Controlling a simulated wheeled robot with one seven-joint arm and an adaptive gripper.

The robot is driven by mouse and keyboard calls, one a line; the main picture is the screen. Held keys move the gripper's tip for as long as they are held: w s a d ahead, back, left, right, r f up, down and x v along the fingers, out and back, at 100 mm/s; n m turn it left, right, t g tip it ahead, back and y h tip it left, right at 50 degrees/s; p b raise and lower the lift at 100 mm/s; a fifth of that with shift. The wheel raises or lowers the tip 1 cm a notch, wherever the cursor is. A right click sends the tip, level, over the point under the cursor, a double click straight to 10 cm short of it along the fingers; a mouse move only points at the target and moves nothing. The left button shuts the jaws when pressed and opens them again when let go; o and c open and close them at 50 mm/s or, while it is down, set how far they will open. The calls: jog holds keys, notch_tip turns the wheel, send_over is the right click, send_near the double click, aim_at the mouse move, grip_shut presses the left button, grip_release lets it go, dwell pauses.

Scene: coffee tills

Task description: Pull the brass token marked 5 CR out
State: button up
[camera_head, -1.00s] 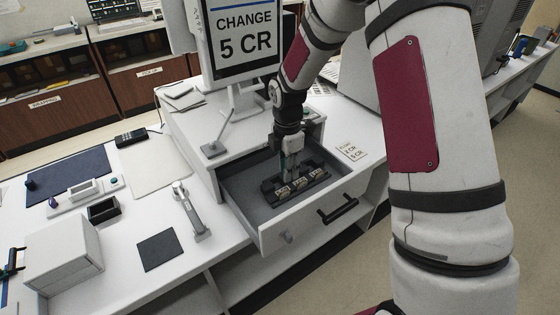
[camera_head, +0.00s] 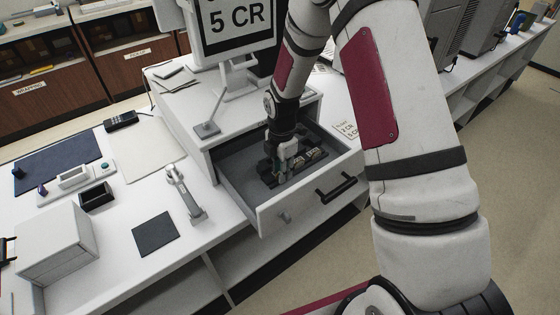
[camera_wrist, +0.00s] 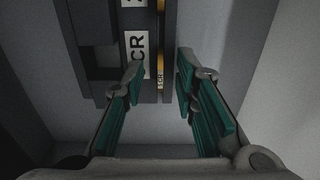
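My gripper (camera_head: 281,172) reaches down into the open drawer (camera_head: 236,189) and covers the left end of a dark token rack (camera_head: 309,157) with pale labels. In the wrist view its two teal-padded fingers (camera_wrist: 158,82) are apart. I cannot tell whether the fingers touch the token.
The drawer walls stand close around my gripper. A screen (camera_head: 237,20) above shows "5 CR". A small card (camera_head: 345,131) lies on the counter right of the drawer.

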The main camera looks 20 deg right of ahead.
grip_shut()
jog(key=shift+r, duration=0.15)
jog(key=shift+r+p, duration=0.35)
jog(key=shift+r, duration=0.15)
jog(key=shift+r+p, duration=0.7)
jog(key=shift+r, duration=1.4)
